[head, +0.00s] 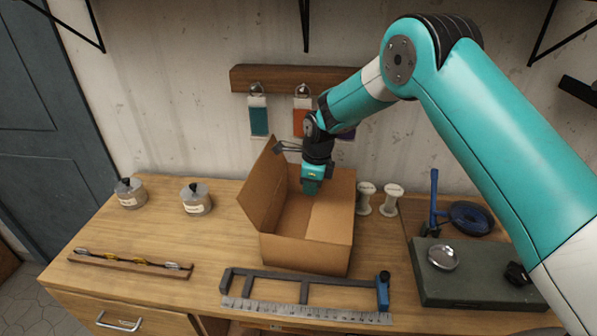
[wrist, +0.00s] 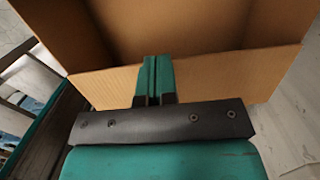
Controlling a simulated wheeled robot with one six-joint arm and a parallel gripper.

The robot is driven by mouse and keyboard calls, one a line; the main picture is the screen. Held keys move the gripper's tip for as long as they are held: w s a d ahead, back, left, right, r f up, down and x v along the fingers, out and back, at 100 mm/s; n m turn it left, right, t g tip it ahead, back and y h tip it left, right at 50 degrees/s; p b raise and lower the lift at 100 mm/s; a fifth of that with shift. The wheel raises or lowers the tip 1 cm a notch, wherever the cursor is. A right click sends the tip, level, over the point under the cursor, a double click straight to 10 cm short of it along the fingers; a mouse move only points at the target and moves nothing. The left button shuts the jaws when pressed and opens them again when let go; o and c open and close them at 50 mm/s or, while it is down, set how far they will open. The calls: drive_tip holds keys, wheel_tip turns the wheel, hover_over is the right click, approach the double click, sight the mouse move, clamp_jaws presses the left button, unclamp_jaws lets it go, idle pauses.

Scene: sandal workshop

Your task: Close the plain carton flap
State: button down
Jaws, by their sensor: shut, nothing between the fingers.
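The plain brown carton (head: 306,254) stands open on the wooden bench. Its flap (head: 261,187) stands up along the left side, leaning slightly outward. My gripper (head: 311,190) points down over the rear part of the carton opening, to the right of the flap. Its teal fingers are together and empty. In the wrist view, the fingers of my gripper (wrist: 153,80) overlap a cardboard panel of the carton (wrist: 215,78); I cannot tell whether they touch it. The fingers hide part of that panel.
A dark metal frame (head: 305,288) and a steel ruler (head: 300,311) lie in front of the carton.

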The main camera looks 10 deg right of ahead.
drive_tip(key=w+a+r+b, duration=0.3)
drive_tip(key=a+r, duration=0.3)
drive_tip(key=r, duration=0.4)
drive_tip(key=s+d+r+n+b, duration=0.1)
drive_tip(key=s+r+n+b, duration=0.1)
drive_tip(key=s+r+n, duration=0.5)
drive_tip(key=s+d+f+n+y+b, duration=0.1)
drive_tip(key=s+d+n+b, duration=0.1)
drive_tip(key=s+n, duration=0.9)
drive_tip(key=s+d+f+n+y+b, duration=0.1)
drive_tip(key=s+n, duration=1)
drive_tip(key=s, duration=1.1)
drive_tip(key=shift+d+f+n+g+y+b, duration=0.35)
drive_tip(key=shift+d+f+b, duration=0.2)
drive_tip(key=shift+d+b, duration=0.55)
drive_tip(key=shift+d, duration=0.15)
